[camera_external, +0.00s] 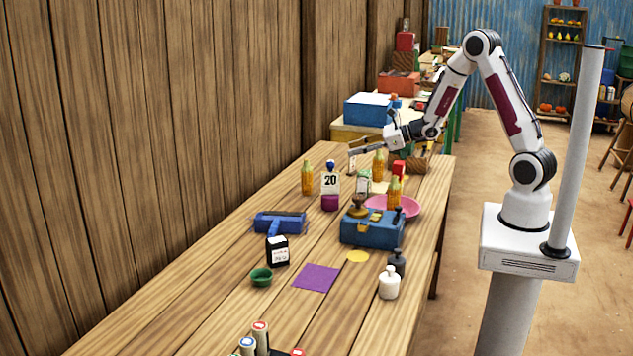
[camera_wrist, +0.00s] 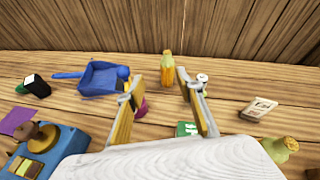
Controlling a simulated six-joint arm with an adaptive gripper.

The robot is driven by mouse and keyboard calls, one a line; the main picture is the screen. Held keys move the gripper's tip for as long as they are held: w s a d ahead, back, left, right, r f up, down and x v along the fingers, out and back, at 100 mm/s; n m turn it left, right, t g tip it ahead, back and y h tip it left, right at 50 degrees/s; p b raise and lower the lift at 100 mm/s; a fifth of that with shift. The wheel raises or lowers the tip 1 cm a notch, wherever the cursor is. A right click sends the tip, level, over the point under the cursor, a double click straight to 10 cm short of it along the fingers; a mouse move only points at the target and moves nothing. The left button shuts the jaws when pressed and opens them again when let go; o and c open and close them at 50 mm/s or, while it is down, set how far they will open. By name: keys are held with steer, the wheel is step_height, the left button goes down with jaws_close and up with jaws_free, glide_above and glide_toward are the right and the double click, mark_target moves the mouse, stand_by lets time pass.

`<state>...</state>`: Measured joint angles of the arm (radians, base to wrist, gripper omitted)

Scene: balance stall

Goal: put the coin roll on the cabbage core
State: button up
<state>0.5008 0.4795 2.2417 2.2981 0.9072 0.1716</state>
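My gripper (camera_external: 353,156) hangs over the far half of the wooden table. In the wrist view my gripper (camera_wrist: 158,92) has its two fingers spread wide, with nothing held between them. I cannot surely pick out the coin roll. Several short upright cylinders (camera_external: 261,336) with red or blue tops stand at the near edge; a small pale piece (camera_wrist: 202,79) shows beside the right fingertip. The cabbage core is not clearly recognisable either; a yellow-orange upright piece (camera_external: 307,178) with a greenish top, also in the wrist view (camera_wrist: 167,68), is one of several alike.
A purple sheet (camera_external: 316,278), green cup (camera_external: 261,277) and white weight-like piece (camera_external: 388,284) lie nearer. The near left tabletop is clear.

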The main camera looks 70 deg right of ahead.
steer(key=s+a+r+n+g+y, duration=0.25)
steer(key=s+a+n, duration=0.2)
steer(key=a, duration=0.25)
steer(key=s+a+r+n+g+y, duration=0.1)
steer(key=s+a+r+n+y, duration=0.1)
steer(key=s+a+r+n, duration=0.25)
steer(key=s+a+r+n+g+y, duration=0.1)
steer(key=s+a+r+n+y, duration=0.15)
steer(key=a+n, duration=0.4)
steer(key=s+a+n+g+h, duration=0.2)
steer(key=s+a+n+g, duration=0.35)
steer(key=s, duration=0.65)
steer(key=s+d+r+n+t+h, duration=0.1)
steer(key=s+d+n+h, duration=0.6)
steer(key=s+d+n, duration=0.2)
steer(key=s+n, duration=0.2)
steer(key=s, duration=0.1)
steer(key=shift+s+d+r+t, duration=0.15)
steer(key=shift+s+r+t, duration=0.1)
steer(key=shift+s+t, duration=0.15)
